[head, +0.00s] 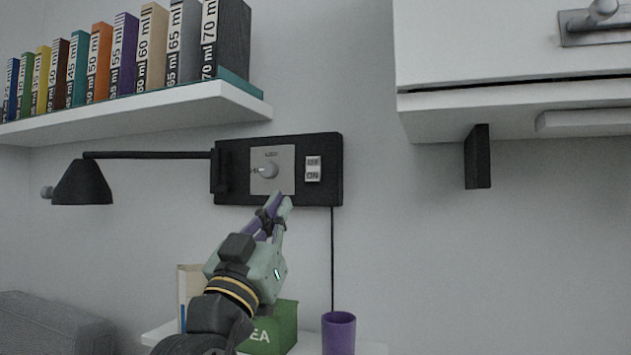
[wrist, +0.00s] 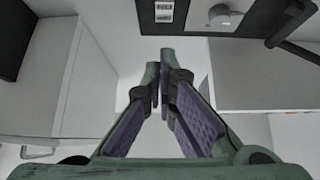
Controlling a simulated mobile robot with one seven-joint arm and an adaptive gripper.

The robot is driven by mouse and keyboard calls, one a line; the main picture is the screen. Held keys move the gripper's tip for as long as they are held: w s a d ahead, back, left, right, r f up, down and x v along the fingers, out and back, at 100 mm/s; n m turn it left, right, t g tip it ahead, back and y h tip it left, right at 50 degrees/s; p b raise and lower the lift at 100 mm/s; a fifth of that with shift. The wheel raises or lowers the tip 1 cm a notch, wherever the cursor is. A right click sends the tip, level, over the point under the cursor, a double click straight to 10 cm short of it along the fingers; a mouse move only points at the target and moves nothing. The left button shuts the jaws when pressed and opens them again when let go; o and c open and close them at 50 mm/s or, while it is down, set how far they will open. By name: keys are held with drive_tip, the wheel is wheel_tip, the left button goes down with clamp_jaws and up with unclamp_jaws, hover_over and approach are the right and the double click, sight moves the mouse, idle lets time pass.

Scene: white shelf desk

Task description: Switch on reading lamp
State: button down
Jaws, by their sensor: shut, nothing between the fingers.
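The black reading lamp (head: 82,184) hangs from an arm fixed to a black wall panel (head: 230,143). In the wrist view the switch (wrist: 164,11) and the dial (wrist: 224,17) show at the top edge. I cannot tell how far the tips are from the wall.
A shelf (head: 160,107) with several labelled books is above the lamp. A white cabinet (head: 510,45) juts out at upper right, with a black bracket (head: 477,157) below. A purple cup (head: 338,333) and a green box (head: 283,328) stand below. The wall right of the panel is clear.

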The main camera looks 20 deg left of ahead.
drive_tip(key=shift+s, duration=0.1)
drive_tip(key=p, duration=0.4)
approach(315, 163)
wheel_tip(315, 163, up, 4)
drive_tip(key=w, duration=0.1)
drive_tip(key=w+p, duration=0.1)
drive_tip(key=shift+w+f, duration=0.3)
drive_tip(key=shift+w, duration=0.1)
drive_tip(key=shift+w+f+p, duration=0.15)
drive_tip(key=shift+w+p, duration=0.15)
drive_tip(key=shift+w, duration=0.15)
